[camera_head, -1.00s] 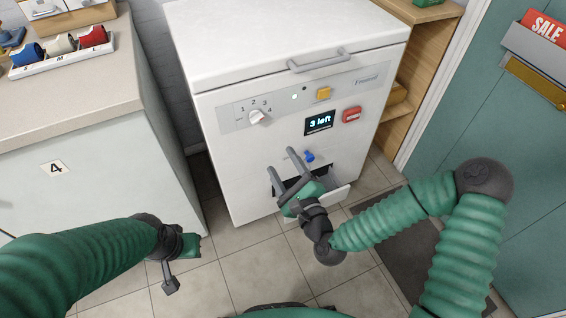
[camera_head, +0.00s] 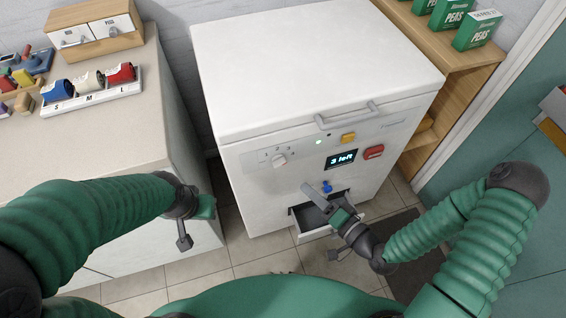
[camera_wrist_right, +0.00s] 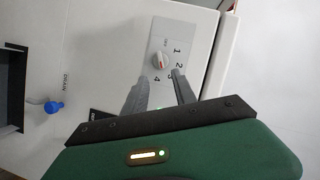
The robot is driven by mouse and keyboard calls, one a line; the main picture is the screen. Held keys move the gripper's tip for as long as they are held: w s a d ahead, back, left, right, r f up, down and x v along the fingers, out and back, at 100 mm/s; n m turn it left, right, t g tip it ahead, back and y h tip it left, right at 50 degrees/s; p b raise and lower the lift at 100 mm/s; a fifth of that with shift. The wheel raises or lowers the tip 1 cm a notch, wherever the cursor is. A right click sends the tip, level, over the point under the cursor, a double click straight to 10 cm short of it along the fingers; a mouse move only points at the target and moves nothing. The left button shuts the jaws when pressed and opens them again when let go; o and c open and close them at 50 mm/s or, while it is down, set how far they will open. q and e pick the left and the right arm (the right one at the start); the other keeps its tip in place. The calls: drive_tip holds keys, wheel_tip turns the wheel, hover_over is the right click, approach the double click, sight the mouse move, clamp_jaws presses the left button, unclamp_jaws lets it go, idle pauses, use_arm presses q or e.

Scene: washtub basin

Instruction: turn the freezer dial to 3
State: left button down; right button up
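The freezer dial (camera_head: 279,160) is a small white knob on the grey panel of the white chest freezer (camera_head: 258,205). Which number the mark points to is too small to tell. My right gripper (camera_head: 310,190) is below and right of the dial, in front of the freezer. In the wrist view its fingers (camera_wrist_right: 156,82) are apart and empty, and the dial shows beyond their tips. My left gripper (camera_head: 186,226) hangs left of the freezer; its opening is unclear.
An open compartment (camera_head: 294,222) and a blue drain knob (camera_head: 326,187) are low on the freezer front, close to my right gripper. A counter (camera_head: 100,135) stands left.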

sight(280, 163)
drive_tip(key=b+x, duration=0.1)
drive_tip(key=x, duration=1.2)
drive_tip(key=shift+w, duration=0.15)
drive_tip(key=shift+d, duration=0.1)
clamp_jaws()
drive_tip(key=shift+f, duration=0.1)
